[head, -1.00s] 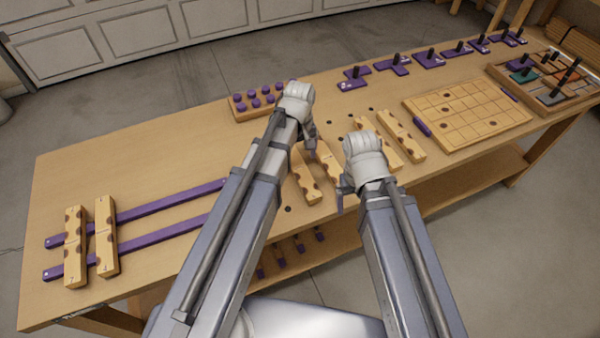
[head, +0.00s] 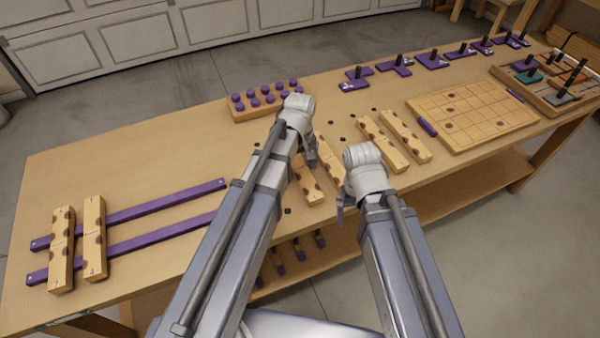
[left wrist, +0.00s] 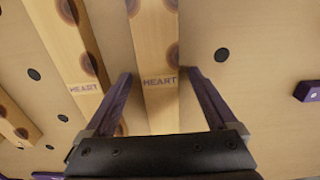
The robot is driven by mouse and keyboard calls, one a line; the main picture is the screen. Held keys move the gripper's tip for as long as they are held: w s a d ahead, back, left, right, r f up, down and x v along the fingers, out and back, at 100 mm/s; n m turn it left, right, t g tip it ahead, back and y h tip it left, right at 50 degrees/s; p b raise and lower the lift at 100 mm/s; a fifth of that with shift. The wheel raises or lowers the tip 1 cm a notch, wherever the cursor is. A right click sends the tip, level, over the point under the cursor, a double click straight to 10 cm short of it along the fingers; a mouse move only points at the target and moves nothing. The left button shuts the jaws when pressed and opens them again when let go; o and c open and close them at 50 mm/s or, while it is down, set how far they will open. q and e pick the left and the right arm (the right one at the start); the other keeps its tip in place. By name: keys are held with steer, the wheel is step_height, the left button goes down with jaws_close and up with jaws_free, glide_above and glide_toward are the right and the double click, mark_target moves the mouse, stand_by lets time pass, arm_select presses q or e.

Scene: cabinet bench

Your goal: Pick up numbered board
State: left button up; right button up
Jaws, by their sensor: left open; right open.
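Wooden boards with dark half-round cut-outs lie on the bench. Two near my left gripper (head: 311,158) are partly behind the arm: one board (head: 309,187) and another (head: 331,165). In the left wrist view, the open fingers stand on either side of a board (left wrist: 157,95) marked HEART; it is not visibly gripped. A second HEART board (left wrist: 75,55) lies to its left. Two more boards (head: 61,250) (head: 94,238) lie across purple rails, with small marks, too small to read, at their ends. My right gripper (head: 341,212) is open and empty near the bench's front edge.
Two further boards (head: 382,145) (head: 405,136) lie right of centre. A gridded board (head: 475,118) and a tray (head: 548,100) are at the right. A purple-pegged block (head: 262,109) and several purple pieces with dark posts (head: 355,84) line the back.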

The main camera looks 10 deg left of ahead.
arm_select(q)
jaws_close()
stand_by(0.6)
